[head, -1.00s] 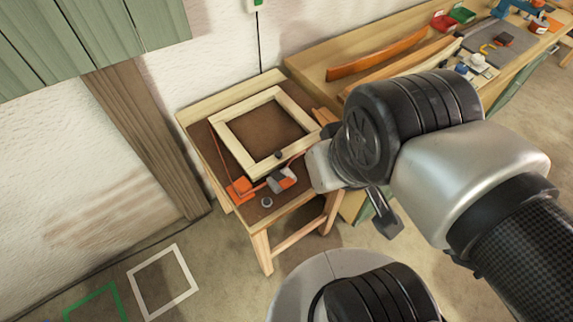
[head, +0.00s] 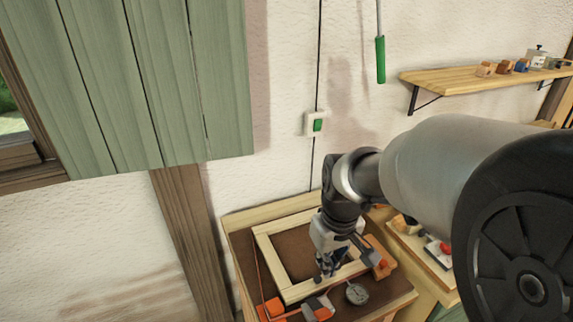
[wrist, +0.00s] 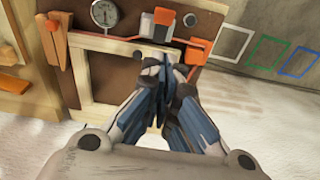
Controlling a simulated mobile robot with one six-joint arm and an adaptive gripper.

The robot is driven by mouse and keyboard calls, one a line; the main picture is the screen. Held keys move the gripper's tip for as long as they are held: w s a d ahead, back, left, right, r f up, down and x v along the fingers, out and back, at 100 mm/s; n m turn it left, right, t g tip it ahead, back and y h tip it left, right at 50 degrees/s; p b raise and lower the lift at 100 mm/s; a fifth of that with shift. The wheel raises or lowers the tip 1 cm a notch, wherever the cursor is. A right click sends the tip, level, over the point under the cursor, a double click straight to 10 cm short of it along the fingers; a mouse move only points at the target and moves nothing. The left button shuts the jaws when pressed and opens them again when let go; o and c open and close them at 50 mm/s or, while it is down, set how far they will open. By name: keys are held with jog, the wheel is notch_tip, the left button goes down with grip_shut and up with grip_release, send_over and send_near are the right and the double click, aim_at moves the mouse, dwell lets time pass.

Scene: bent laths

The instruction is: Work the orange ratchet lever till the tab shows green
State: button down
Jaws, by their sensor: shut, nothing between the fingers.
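A ratchet with an orange lever (head: 325,312) and grey body sits on the small worktable at the bottom of the head view. The wrist view shows the ratchet (wrist: 157,24) near the top middle. An orange strap runs from it along a pale wooden frame (head: 268,252). An orange corner piece (head: 272,308) sits left of the ratchet; it also shows in the wrist view (wrist: 196,49). My gripper (head: 328,272) is shut and empty over the frame, apart from the lever. In the wrist view its fingertips (wrist: 168,65) point toward the ratchet. I cannot make out the tab's colour.
A round gauge (head: 357,293) lies right of the ratchet. A wooden piece with an orange end (head: 378,262) stands at the table's right. A green-and-white wall box (head: 315,124) and a shelf (head: 480,78) are behind. Floor outlines (wrist: 232,43) lie beyond the table.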

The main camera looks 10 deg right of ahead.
jog(key=shift+w+f, duration=0.45)
jog(key=shift+f, duration=0.2)
jog(key=shift+w+f, duration=0.4)
jog(key=shift+f, duration=0.2)
jog(key=b, duration=0.5)
send_over(318, 307)
notch_tip(318, 307, down, 12)
jog(key=shift+w+f, duration=0.1)
jog(key=shift+f, duration=0.05)
jog(key=shift+s+d+f, duration=0.1)
jog(key=shift+s+f, duration=0.3)
jog(key=shift+f, duration=0.25)
